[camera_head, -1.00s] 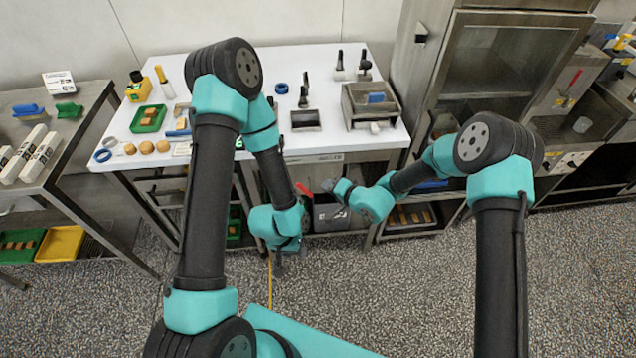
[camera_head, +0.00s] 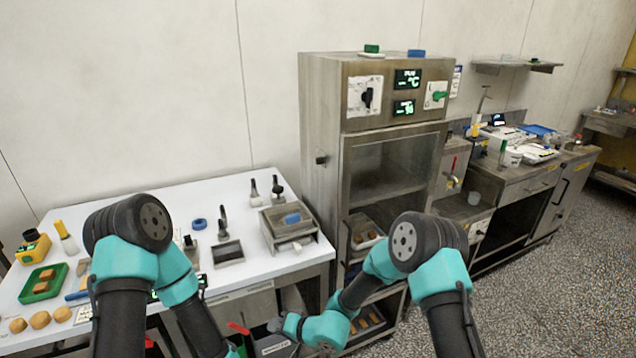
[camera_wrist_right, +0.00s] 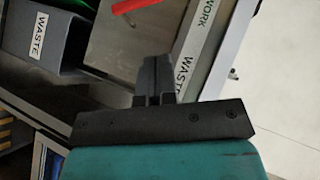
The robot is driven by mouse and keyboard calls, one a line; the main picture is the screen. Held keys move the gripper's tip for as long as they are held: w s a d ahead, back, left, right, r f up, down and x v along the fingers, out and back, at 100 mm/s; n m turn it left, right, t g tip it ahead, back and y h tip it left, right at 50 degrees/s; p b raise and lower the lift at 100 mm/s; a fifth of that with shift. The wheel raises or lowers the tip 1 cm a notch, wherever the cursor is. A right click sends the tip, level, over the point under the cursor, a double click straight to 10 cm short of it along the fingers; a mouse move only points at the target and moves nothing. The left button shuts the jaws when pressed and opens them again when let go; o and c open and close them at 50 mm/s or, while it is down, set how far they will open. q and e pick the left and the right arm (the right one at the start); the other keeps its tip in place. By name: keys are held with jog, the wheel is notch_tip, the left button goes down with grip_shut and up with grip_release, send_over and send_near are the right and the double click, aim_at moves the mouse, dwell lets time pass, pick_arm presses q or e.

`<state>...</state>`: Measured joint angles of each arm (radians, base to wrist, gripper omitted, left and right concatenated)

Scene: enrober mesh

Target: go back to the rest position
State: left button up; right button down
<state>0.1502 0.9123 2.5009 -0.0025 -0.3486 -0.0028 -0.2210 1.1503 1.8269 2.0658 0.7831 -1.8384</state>
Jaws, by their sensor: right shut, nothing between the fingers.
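My right arm comes in from the right in the head view and bends inward, with its small dark gripper (camera_head: 276,325) low in front of the table's cabinet. In the right wrist view the right gripper's dark fingers (camera_wrist_right: 154,76) are together with nothing between them. My left arm reaches down at the left of the head view, and its gripper is hidden below the bottom edge.
A white worktable (camera_head: 130,205) with a green tray (camera_head: 44,283) and a metal box (camera_head: 290,240) stands in front. A tall steel cabinet (camera_head: 320,140) is behind the right arm. A bin marked WASTE (camera_wrist_right: 45,38) is near the right gripper. Speckled floor (camera_head: 545,300) is open at right.

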jog(key=s+d+f+g+h, duration=0.3)
jog(key=s+d+f+g, duration=0.15)
jog(key=s+d, duration=0.45)
jog(key=s+d+f+h, duration=0.1)
jog(key=s+d+h, duration=0.1)
jog(key=d, duration=0.7)
jog(key=s+d+f+m+h, duration=0.1)
jog(key=s+d, duration=0.3)
jog(key=d, duration=0.6)
jog(key=s+d+f+h, duration=0.3)
jog(key=d, duration=0.6)
jog(key=shift+s+d+m+t, duration=0.15)
jog(key=shift+d+m+t, duration=0.15)
jog(key=shift+t, duration=0.15)
